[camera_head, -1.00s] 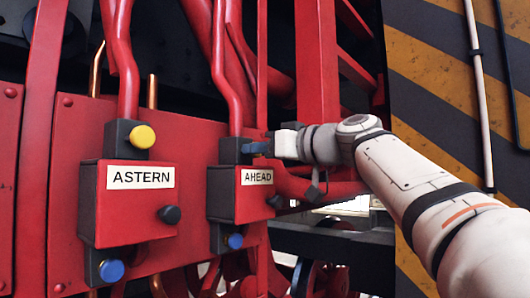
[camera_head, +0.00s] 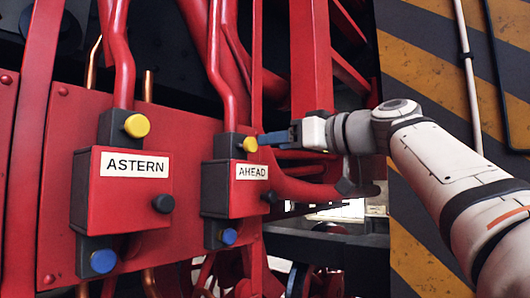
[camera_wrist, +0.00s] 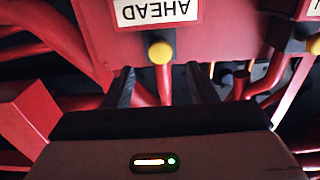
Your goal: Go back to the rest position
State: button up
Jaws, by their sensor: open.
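My gripper (camera_head: 268,138) is at the right side of the AHEAD box (camera_head: 250,190), level with its yellow knob (camera_head: 250,145). In the head view the blue-grey fingers point left, and their tips are close to this knob. In the wrist view my gripper (camera_wrist: 158,85) is open, with the two dark fingers apart and nothing held. The yellow knob also shows there, beyond the fingertips and between them (camera_wrist: 160,52). Whether the tips touch anything cannot be told.
The ASTERN box (camera_head: 130,190) stands to the left, with a yellow knob (camera_head: 137,126) above and a blue knob (camera_head: 103,261) below. Red pipes (camera_head: 217,70) rise behind. A black-and-yellow striped wall (camera_head: 435,60) is at right, behind my arm.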

jog(key=shift+s+d, duration=0.4)
jog(key=shift+d, duration=0.05)
jog(key=s+d+f+m+g+h, duration=0.15)
jog(key=f+m+h, duration=0.25)
jog(key=f, duration=0.9)
jog(key=s+d+f+m+g+h, duration=0.1)
jog(key=d+f+m+h, duration=0.2)
jog(key=f, duration=1.1)
jog(key=s+d+f+m+g+h, duration=0.1)
jog(key=s+f, duration=0.4)
jog(key=f, duration=0.5)
jog(key=s+d+f+m+g+h, duration=0.1)
jog(key=s+d+f+g+h, duration=0.1)
jog(key=s+f, duration=0.4)
jog(key=s+d+f+m+g+h, duration=0.1)
jog(key=s+d+f+h, duration=0.3)
jog(key=f, duration=0.9)
jog(key=shift+s+f+g+b, duration=0.35)
jog(key=shift+s+g, duration=0.2)
jog(key=shift+s, duration=0.45)
